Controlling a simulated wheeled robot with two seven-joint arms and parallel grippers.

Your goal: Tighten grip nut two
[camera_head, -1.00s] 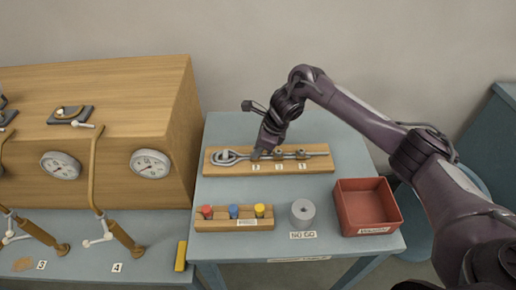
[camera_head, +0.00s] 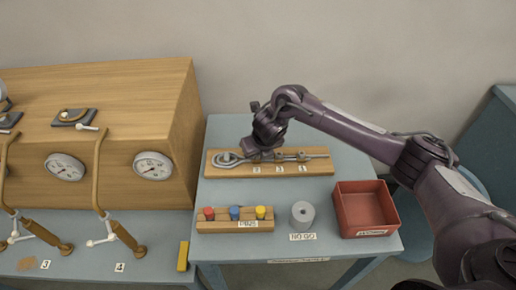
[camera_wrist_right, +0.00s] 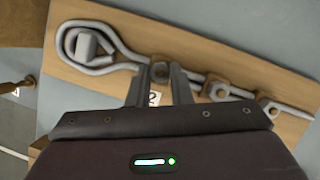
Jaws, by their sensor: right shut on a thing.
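A wooden board (camera_head: 222,169) on the small blue table carries a metal rod with a loop (camera_head: 226,159) at its left end. Along the rod sit three nuts: the leftmost nut (camera_wrist_right: 160,69), a middle nut (camera_wrist_right: 217,89) and a right nut (camera_wrist_right: 268,110). My right gripper (camera_wrist_right: 161,74) is shut on the leftmost nut, its fingers either side of it. A small label (camera_wrist_right: 154,98) between the fingers appears to read 2. In the head view the gripper covers this nut, and the labels are hard to read. My left gripper is not in view.
In front of the board stand a rack (camera_head: 222,226) with red, blue and yellow plugs, a grey cylinder (camera_head: 302,214) and a red tray (camera_head: 366,208). A wooden cabinet with gauges (camera_head: 153,165) and bent levers stands at the left.

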